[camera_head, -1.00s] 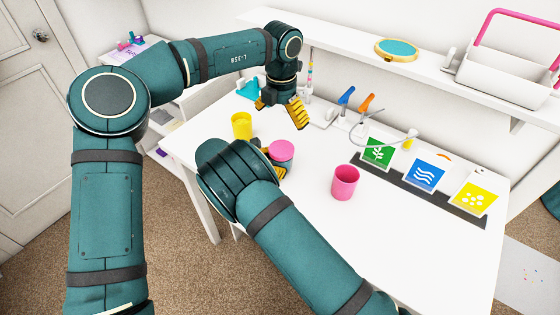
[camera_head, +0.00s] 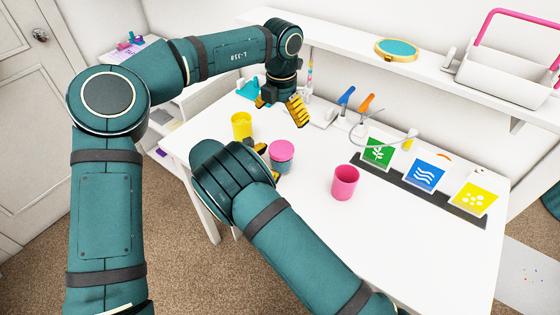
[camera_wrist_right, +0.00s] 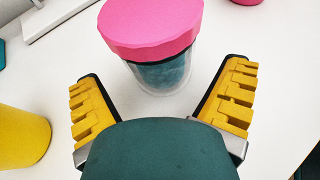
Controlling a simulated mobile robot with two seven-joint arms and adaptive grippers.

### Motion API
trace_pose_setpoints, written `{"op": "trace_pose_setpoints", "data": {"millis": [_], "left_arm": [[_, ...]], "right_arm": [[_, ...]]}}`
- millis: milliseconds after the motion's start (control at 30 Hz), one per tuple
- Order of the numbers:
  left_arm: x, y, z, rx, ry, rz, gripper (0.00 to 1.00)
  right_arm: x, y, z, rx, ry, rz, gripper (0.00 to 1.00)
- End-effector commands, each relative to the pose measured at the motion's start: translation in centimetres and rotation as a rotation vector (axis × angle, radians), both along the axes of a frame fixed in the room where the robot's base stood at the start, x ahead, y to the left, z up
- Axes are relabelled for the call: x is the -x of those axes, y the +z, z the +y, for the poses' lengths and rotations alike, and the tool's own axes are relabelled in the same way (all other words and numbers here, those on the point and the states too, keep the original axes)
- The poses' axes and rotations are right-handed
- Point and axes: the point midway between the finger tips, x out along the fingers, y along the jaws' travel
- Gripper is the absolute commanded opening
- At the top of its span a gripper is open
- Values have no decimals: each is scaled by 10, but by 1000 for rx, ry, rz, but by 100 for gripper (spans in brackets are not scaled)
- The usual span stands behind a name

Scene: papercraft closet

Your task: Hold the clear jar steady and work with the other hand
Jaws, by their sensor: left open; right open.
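The clear jar (camera_head: 282,163) stands upright on the white table, with a pink lid (camera_head: 282,149) on top and dark teal contents showing through its wall. In the right wrist view the jar (camera_wrist_right: 160,75) stands just ahead of my right gripper (camera_wrist_right: 165,92). That gripper is open, its yellow fingers spread to either side of the jar's near side, and I see gaps between them and the jar. In the head view the right gripper is mostly hidden behind my right wrist. My left gripper (camera_head: 282,110) is open and empty over the back left of the table.
A yellow cup (camera_head: 242,126) stands left of the jar and a pink cup (camera_head: 345,183) right of it. Green, blue (camera_head: 427,173) and yellow picture cards stand in a dark strip at the right. Blue- and orange-handled tools are at the back. The front right of the table (camera_head: 400,230) is clear.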

Motion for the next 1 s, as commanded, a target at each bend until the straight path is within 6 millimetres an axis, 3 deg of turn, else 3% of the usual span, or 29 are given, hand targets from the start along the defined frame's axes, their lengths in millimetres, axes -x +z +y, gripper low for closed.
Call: {"op": "trace_pose_setpoints", "data": {"millis": [300,500,1000], "left_arm": [[0,0,0,0,0,0,100],[0,0,0,0,0,0,100],[0,0,0,0,0,0,100]], "right_arm": [[21,24,57,-1,4,-1,96],[30,35,80,-1,2,0,96],[33,38,87,0,0,0,96]]}}
